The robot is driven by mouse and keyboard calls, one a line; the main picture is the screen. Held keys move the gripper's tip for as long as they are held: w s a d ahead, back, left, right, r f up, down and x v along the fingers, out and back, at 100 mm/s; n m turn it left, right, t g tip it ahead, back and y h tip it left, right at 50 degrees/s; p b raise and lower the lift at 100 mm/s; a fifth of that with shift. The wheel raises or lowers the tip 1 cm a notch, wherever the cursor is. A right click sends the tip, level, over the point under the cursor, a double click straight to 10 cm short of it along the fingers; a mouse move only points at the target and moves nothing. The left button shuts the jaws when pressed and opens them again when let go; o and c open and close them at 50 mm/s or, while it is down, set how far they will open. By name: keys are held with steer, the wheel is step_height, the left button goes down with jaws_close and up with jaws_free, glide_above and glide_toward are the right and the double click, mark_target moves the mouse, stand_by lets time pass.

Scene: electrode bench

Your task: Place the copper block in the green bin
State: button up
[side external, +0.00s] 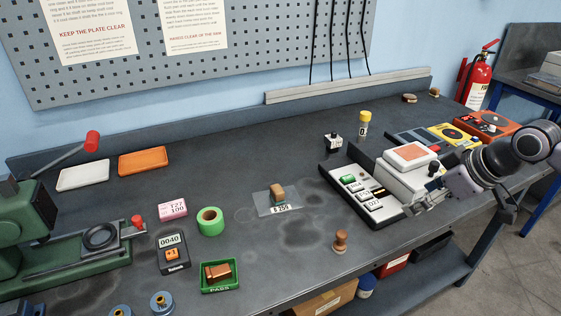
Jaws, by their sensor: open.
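The green bin (235,283), marked PASS, stands at the front left of the block. Copper-brown pieces (217,271) lie inside the bin. My gripper (432,199) is at the right, beside a pale instrument with keys, well apart from the block and the bin. It is open, and nothing shows between its fingers, which are small and partly hidden in this view.
A brown knob-shaped piece (341,241) stands near the front edge. Bench between block and bin is mostly clear.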

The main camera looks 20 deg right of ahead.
steer(key=s+d+f+m, duration=0.2)
steer(key=m, duration=0.1)
steer(key=shift+s+d+f+t, duration=0.2)
steer(key=shift+f+t, duration=0.1)
steer(key=shift+t, duration=0.1)
